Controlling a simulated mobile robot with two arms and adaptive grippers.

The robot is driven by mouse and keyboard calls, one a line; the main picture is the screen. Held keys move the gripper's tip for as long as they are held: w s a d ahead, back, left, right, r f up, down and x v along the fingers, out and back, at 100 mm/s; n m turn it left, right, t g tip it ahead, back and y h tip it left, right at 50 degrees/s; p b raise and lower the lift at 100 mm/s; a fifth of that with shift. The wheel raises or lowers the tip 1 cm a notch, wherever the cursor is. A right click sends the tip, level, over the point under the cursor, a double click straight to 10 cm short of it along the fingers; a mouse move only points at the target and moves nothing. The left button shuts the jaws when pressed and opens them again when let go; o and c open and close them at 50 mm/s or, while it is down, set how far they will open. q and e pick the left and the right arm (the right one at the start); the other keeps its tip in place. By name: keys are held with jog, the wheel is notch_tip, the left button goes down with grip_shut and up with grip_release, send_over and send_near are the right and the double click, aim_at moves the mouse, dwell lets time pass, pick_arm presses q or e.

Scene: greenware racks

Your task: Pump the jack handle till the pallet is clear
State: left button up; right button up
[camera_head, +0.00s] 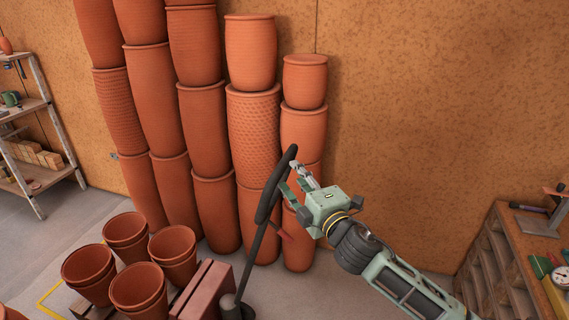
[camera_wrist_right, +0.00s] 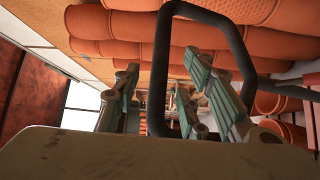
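The jack handle (camera_head: 266,206) is a black loop on a dark shaft that leans up from the floor, right of the reddish-brown blocks (camera_head: 205,290). A small red lever (camera_head: 287,236) shows by it. My right gripper (camera_head: 288,178) is at the loop's right side. In the right wrist view the handle loop (camera_wrist_right: 161,75) has one bar between the two fingers, which stand apart with gaps showing; firm contact cannot be made out. The pallet (camera_head: 88,312) shows only as a bit of wood under terracotta pots (camera_head: 137,289); its clearance is hidden. My left gripper is out of view.
Tall stacks of terracotta pots (camera_head: 154,90) stand against the wall behind the handle. A shelf (camera_head: 30,105) is at the left. A wooden bench (camera_head: 520,245) with tools is at the right. Grey floor (camera_head: 85,222) is open at the left.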

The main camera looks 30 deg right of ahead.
aim_at(284, 164)
jog(key=w, duration=0.2)
jog(key=w+p, duration=0.1)
jog(key=w, duration=0.4)
jog(key=shift+d+r, duration=0.15)
jog(key=shift+d, duration=0.15)
grip_shut()
jog(key=shift+p, duration=0.3)
